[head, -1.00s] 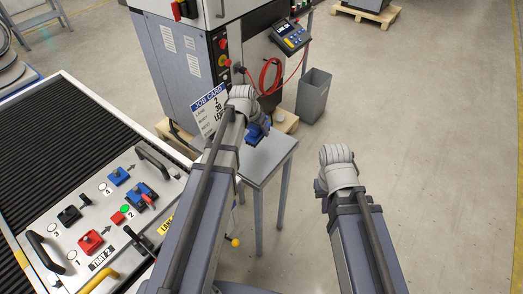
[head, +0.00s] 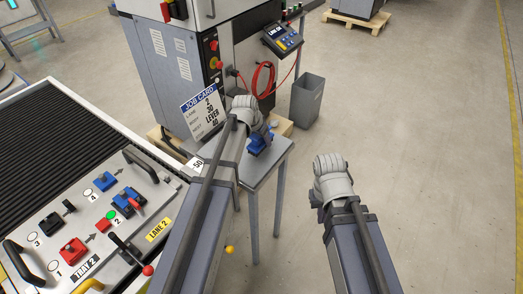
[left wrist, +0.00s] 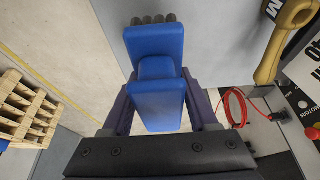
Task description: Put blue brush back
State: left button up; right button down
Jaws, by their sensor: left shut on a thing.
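The blue brush (head: 259,143) is in my left gripper (head: 266,132), above or at the small grey table (head: 270,160); I cannot tell whether it touches the top. In the left wrist view the blue brush (left wrist: 157,60) sits between the two fingers of my left gripper (left wrist: 160,105), which is shut on it. Its dark bristle tufts point away from the gripper, with a grey surface beyond. My right gripper (head: 317,200) hangs over open floor right of the table, its fingers mostly hidden behind the wrist.
A tray panel (head: 150,215) with blue, red and black fixtures, handles and a red-knobbed lever (head: 134,258) lies at left beside a conveyor (head: 50,130). A job card (head: 205,108) stands before the grey machine (head: 170,70). A grey bin (head: 306,100) stands behind the table. Floor at right is clear.

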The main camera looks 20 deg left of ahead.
aim_at(256, 136)
pick_arm(q)
jog(key=shift+f+b, duration=1.8)
jog(key=shift+b, duration=0.05)
jog(key=shift+f, duration=0.2)
jog(key=o, duration=1.3)
jog(key=shift+r, duration=0.1)
jog(key=p+v, duration=1.1)
jog(key=v, duration=0.1)
jog(key=shift+r, duration=0.2)
jog(key=s+d+g+y, duration=0.1)
jog(key=s+d+g, duration=0.1)
jog(key=s+d, duration=0.5)
jog(key=s+d+f+g+y, duration=0.1)
jog(key=s+d, duration=0.6)
jog(key=s, duration=0.7)
jog(key=shift+d+f+g+y, duration=0.3)
jog(key=shift+g+y, duration=0.2)
jog(key=shift+g, duration=0.3)
jog(key=shift+w, duration=0.1)
